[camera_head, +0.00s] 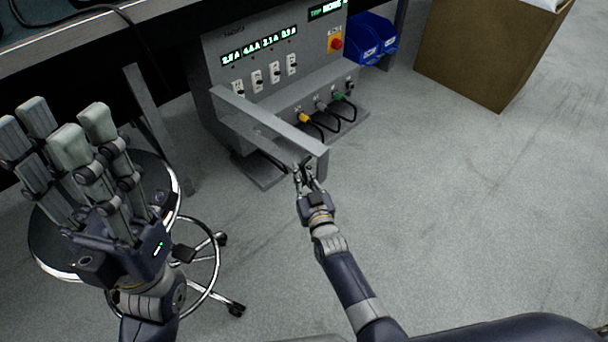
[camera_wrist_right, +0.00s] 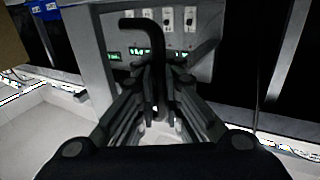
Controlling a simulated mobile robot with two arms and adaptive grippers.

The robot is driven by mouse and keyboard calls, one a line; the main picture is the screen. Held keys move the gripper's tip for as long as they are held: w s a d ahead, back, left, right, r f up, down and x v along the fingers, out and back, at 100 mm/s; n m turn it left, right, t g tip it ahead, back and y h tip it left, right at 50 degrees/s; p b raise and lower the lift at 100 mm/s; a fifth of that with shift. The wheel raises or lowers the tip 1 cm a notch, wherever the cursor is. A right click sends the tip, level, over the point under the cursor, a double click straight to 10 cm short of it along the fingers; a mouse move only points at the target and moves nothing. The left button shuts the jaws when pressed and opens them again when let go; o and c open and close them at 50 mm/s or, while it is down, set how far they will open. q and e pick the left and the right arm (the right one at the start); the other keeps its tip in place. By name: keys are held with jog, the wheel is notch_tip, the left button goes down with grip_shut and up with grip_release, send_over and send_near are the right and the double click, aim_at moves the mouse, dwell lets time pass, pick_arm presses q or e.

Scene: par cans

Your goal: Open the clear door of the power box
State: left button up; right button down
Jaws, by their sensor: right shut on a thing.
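The grey power box (camera_head: 262,50) stands under the bench in the head view, with lit readouts and a row of switches on its face. Its door (camera_head: 268,124) shows as a grey frame standing out from the box's left side toward me; a clear pane is hard to make out. My right gripper (camera_head: 305,172) is at the door's near end. In the right wrist view its fingers (camera_wrist_right: 155,98) are shut on a dark hooked handle (camera_wrist_right: 156,42). My left gripper (camera_head: 55,128) is raised at the left, open and empty, apart from the box.
A round stool (camera_head: 172,172) with a chrome base is behind my left gripper. Plugged cables (camera_head: 318,122) run along the box's lower ledge. Blue bins (camera_head: 370,42) and a brown carton (camera_head: 488,45) stand to the right. The floor at right is clear.

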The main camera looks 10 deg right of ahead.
jog(key=shift+s+d+f, duration=0.15)
jog(key=shift+d+f, duration=0.15)
jog(key=shift+d, duration=0.05)
jog(key=c, duration=2.1)
grip_release()
jog(key=shift+o, duration=0.7)
jog(key=shift+s+d+r, duration=0.1)
jog(key=shift+r, duration=0.1)
jog(key=s+d, duration=0.1)
jog(key=s, duration=1)
jog(key=shift+s+d, duration=0.3)
jog(key=shift+s, duration=0.1)
